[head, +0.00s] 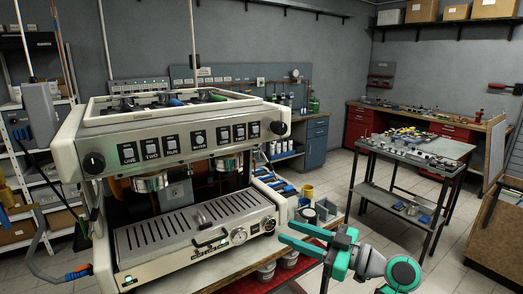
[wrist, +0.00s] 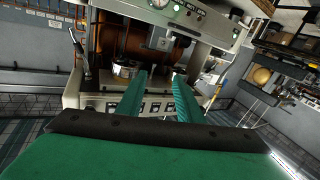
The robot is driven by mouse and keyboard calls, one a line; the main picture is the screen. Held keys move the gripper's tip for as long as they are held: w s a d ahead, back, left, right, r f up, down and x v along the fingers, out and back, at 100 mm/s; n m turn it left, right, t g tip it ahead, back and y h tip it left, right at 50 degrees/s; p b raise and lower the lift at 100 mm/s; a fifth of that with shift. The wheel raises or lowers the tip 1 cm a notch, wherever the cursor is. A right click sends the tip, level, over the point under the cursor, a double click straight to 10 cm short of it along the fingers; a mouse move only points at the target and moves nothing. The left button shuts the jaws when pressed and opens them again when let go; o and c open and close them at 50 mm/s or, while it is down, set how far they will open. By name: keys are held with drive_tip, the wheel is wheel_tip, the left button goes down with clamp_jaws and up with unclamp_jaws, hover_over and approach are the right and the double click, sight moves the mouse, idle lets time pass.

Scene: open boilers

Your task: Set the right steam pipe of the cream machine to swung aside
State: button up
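The cream machine (head: 185,124) stands on a bench at the left in the head view, its front facing me. The wrist view shows its front upside down. A thin, dark-gripped pipe (wrist: 80,48) at the left of the wrist view looks like the right steam pipe; its exact angle is hard to tell. I cannot make it out clearly in the head view. My gripper (head: 284,232) is right of the machine's lower front. Its two green fingers, also in the wrist view (wrist: 160,78), are apart with nothing between them. They are not touching the pipe.
A metal table (head: 425,150) with tools is farther back. Open floor (head: 345,172) lies between.

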wheel_tip(320, 180, down, 22)
drive_tip(key=a+m+t+h, duration=0.35)
drive_tip(key=m+h, duration=0.25)
drive_tip(key=m, duration=0.3)
drive_tip(key=s+f+m+h, duration=0.55)
drive_tip(key=s+f, duration=0.65)
drive_tip(key=f, duration=0.4)
drive_tip(key=s+a+f+h, duration=0.1)
drive_tip(key=s+f+h, duration=0.1)
drive_tip(key=s, duration=0.7)
drive_tip(key=s+a+f+h, duration=0.1)
drive_tip(key=s+f+h, duration=0.1)
drive_tip(key=s, duration=0.7)
drive_tip(key=s+a+r+t, duration=0.1)
drive_tip(key=s+r, duration=0.4)
drive_tip(key=s, duration=0.3)
drive_tip(key=s+a+r+n+t, duration=0.1)
drive_tip(key=s+a+r, duration=0.1)
drive_tip(key=s+r, duration=0.4)
drive_tip(key=shift+s, duration=0.95)
